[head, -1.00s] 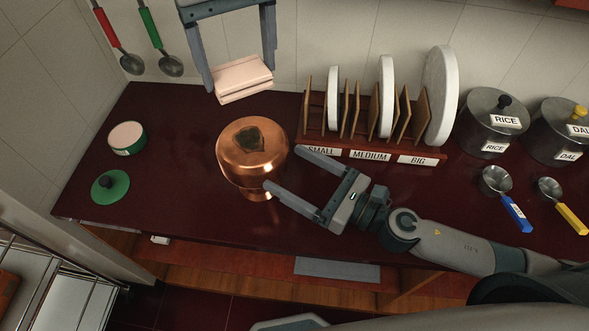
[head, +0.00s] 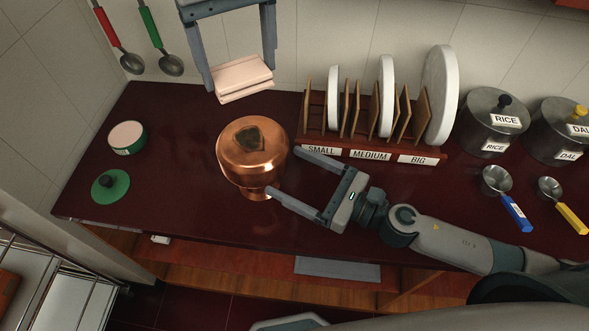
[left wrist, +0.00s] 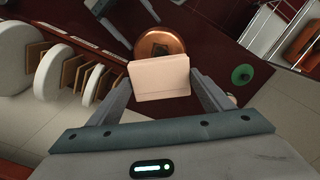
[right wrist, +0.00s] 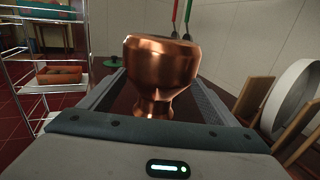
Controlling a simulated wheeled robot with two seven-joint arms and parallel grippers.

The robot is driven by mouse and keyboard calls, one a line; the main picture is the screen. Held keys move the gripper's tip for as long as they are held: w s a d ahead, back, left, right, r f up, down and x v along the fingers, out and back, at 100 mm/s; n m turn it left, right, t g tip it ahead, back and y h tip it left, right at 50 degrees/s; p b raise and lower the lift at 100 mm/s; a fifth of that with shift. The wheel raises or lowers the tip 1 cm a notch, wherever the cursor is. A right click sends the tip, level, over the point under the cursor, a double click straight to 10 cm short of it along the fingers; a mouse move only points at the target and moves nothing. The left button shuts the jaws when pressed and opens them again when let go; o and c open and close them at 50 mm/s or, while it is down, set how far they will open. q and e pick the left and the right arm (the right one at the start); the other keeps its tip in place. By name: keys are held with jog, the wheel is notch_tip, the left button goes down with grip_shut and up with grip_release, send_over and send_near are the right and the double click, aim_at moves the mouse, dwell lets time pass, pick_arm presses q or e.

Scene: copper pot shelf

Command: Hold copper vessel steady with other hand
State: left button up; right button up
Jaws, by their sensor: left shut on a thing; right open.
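The copper vessel (head: 251,169) stands upright on the dark red counter, with a dark patch (head: 250,139) on its top. My right gripper (head: 283,170) is open at its right side, fingers pointing at it. In the right wrist view the vessel (right wrist: 160,75) stands between the two spread fingers, with no clear contact. My left gripper (head: 240,84) is shut on a pale pink block (head: 243,74), held above and behind the vessel. The left wrist view shows the block (left wrist: 159,78) between the fingers, partly covering the vessel (left wrist: 158,43).
A plate rack (head: 372,151) with white plates stands right of the vessel, close to my right gripper. Steel pots (head: 492,125) and ladles (head: 507,198) are further right. A small green tin (head: 127,137) and green lid (head: 110,186) lie left. The counter's front left is clear.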

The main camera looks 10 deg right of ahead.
notch_tip(320, 180, down, 6)
jog(key=shift+f, duration=0.25)
jog(key=shift+w+a+f, duration=0.1)
jog(key=shift+x, duration=3.6)
jog(key=shift+c, duration=0.4)
jog(key=c, duration=1.8)
pick_arm(q)
jog(key=shift+f, duration=0.1)
pick_arm(e)
jog(key=shift+o, duration=0.2)
pick_arm(q)
notch_tip(320, 180, down, 6)
jog(key=w, duration=0.1)
jog(key=shift+w+d, duration=0.25)
jog(key=shift+w, duration=0.15)
jog(key=shift+f, duration=0.1)
